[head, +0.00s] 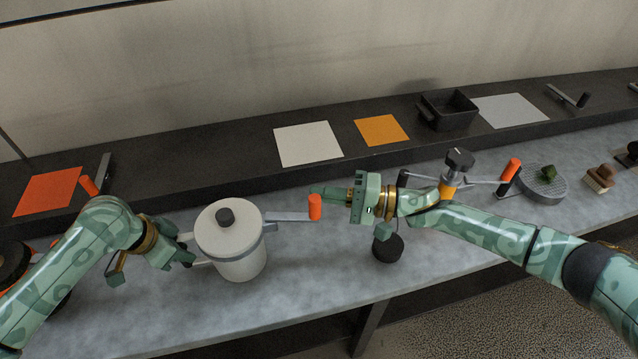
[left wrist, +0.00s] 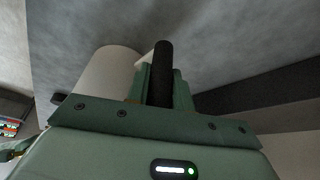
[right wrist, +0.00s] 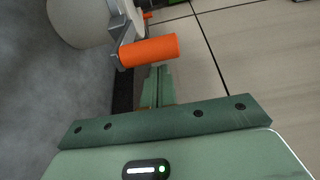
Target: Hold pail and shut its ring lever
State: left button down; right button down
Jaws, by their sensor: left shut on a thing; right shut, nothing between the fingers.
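The white pail (head: 243,264) stands upright on the grey bench, with a black-knobbed lid (head: 225,217) and a grey ring around its top. The ring lever (head: 287,217) sticks out to the right, away from the pail wall, and ends in an orange grip (head: 315,207); the grip also shows in the right wrist view (right wrist: 148,50). My left gripper (head: 188,250) is shut on the pail's handle at the left; its dark bar (left wrist: 163,70) shows between the fingers. My right gripper (head: 318,191) is shut and empty, its tips close to the orange grip; contact is unclear.
A black round piece (head: 388,248) lies right of the pail, below my right gripper. A clamp-like device (head: 456,170) stands behind my right forearm. A raised dark ledge at the back holds a white sheet (head: 308,144), an orange sheet (head: 381,130) and a black tray (head: 448,110).

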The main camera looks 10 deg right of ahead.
pick_arm(q)
jog(key=shift+f, duration=0.15)
pick_arm(e)
jog(key=shift+s, duration=0.35)
jog(key=shift+s, duration=0.15)
